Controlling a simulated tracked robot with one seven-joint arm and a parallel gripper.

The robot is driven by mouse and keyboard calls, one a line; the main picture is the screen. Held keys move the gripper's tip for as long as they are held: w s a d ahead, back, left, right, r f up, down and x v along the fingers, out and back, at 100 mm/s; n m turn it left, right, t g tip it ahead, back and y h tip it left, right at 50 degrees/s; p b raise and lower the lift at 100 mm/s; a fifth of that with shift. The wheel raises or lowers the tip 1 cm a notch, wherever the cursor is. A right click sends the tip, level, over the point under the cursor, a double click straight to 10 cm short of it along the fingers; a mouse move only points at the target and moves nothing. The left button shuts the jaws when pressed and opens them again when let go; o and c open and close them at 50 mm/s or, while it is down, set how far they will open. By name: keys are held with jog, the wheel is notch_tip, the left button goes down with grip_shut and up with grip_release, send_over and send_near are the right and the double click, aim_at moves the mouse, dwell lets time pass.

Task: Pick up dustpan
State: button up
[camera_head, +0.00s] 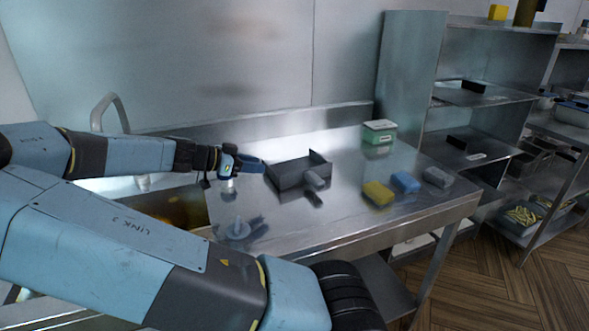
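The dustpan (287,174) is a dark grey, shallow box-shaped pan lying on the steel counter. The gripper appears apart from the dustpan, and the dustpan rests on the counter. The fingers are seen side-on and small, so their opening cannot be made out.
A yellow sponge (378,193), a blue sponge (405,182) and a grey block (438,177) lie right of the dustpan. A green-and-white box (379,133) stands behind them. A sink (165,206) with a faucet (108,108) is at left. Steel shelves (475,95) stand at right.

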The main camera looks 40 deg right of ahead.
send_near(296, 172)
jog(key=x, duration=0.3)
jog(key=shift+w+d+r, duration=0.1)
jog(key=shift+d+r, duration=0.1)
jog(key=shift+d, duration=0.15)
jog(key=shift+f+x, duration=0.1)
jog(key=shift+x, duration=1.2)
jog(key=shift+f+x, duration=0.15)
jog(key=shift+x, duration=1.2)
jog(key=shift+a, duration=0.1)
jog(key=shift+c, duration=0.2)
grip_shut()
